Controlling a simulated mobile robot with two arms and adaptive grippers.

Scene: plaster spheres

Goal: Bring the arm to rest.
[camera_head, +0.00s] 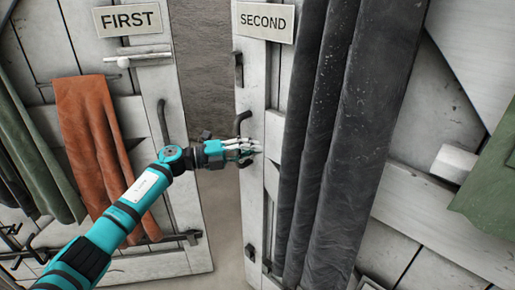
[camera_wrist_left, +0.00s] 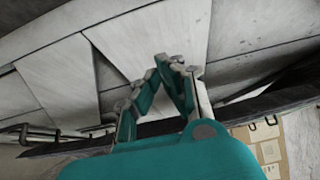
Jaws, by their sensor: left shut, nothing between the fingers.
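My left arm comes in from the lower left of the head view. Its left gripper (camera_head: 256,147) is in front of the near edge of the door marked SECOND (camera_head: 250,80), overlapping that door's dark curved handle (camera_head: 242,122). I cannot tell whether it touches the handle. In the left wrist view the fingers of the left gripper (camera_wrist_left: 178,62) come together at the tips with nothing between them, in front of pale boards. My right gripper is in neither view.
The door marked FIRST (camera_head: 175,215) is at left, with a bolt (camera_head: 140,60) and an orange cloth (camera_head: 85,120). A gap (camera_head: 205,75) separates the two doors. Dark cloths (camera_head: 345,130) hang on the SECOND door. A green cloth (camera_head: 490,180) hangs at far right.

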